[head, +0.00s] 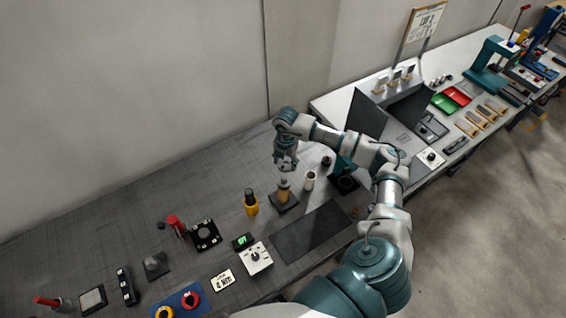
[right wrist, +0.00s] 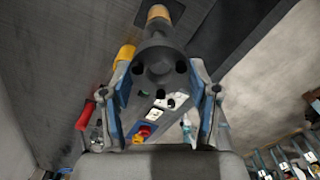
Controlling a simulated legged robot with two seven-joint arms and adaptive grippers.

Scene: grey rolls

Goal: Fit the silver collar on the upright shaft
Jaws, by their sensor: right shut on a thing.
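The upright shaft (head: 284,191), tan with a greyish upper part, stands on a dark square base (head: 286,204) on the grey bench. My right gripper (head: 287,166) points down just above the shaft's top. In the right wrist view its blue-padded fingers (right wrist: 165,92) are shut on a dark grey round part with holes, which I take to be the silver collar (right wrist: 158,58). The shaft's tan end (right wrist: 158,13) shows beyond the collar there. Whether collar and shaft touch or line up, I cannot tell. My left gripper is out of view.
A yellow and black tool (head: 251,204) stands left of the shaft, and a white cylinder (head: 310,180) stands to its right. A dark flat mat (head: 310,230) lies clear in front. A black plate (head: 205,235) and a white dial box (head: 256,258) lie further left.

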